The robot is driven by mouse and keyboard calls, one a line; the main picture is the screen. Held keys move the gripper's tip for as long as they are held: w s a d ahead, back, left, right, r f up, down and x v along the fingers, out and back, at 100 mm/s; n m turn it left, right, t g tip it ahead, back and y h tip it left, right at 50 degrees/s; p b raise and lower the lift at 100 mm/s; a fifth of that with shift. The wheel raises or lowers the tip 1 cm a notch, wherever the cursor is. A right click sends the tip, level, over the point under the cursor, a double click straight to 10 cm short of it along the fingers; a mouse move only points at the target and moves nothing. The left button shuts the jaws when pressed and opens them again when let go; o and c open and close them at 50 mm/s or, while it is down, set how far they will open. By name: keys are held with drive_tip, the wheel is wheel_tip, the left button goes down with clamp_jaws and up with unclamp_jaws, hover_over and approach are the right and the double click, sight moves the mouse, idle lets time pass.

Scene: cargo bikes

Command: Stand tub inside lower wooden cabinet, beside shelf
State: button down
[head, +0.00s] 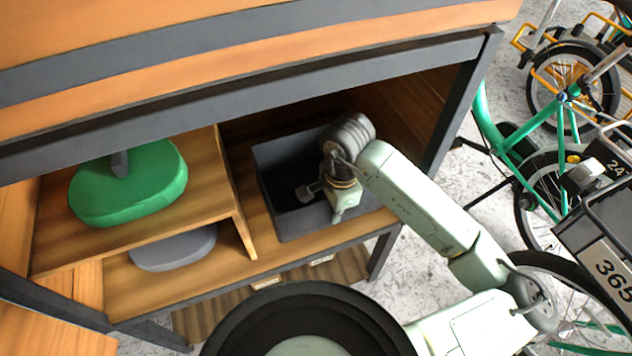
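The grey tub (277,211) stands on the floor of the lower wooden cabinet (170,290), in the bay to the right of the shelf (60,250). Its left and front walls show; its right part is partly hidden by my arm. My gripper (308,193) reaches into the cabinet and points down over the tub's dark opening. The fingers show small and partly turned away; I cannot tell whether they touch the tub's wall or how far they are apart.
A green rounded object (130,188) lies on the shelf, with a grey one (175,250) below it. A dark metal post (462,105) bounds the opening at right, and a dark beam (240,100) runs above. Bikes (560,130) stand close on the right.

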drive_tip(key=p, duration=0.3)
hover_over(318, 195)
drive_tip(key=shift+s+f, duration=0.15)
drive_tip(key=shift+f, duration=0.3)
wheel_tip(318, 195, down, 3)
drive_tip(key=shift+r+p, duration=0.15)
drive_tip(key=shift+p, duration=0.45)
drive_tip(key=shift+f, duration=0.35)
drive_tip(key=shift+f+b, duration=0.2)
drive_tip(key=shift+b, duration=0.15)
drive_tip(key=c, duration=1.8)
unclamp_jaws()
drive_tip(key=shift+r, duration=0.15)
wheel_tip(318, 195, up, 12)
drive_tip(key=b, duration=0.2)
drive_tip(key=shift+d, duration=0.2)
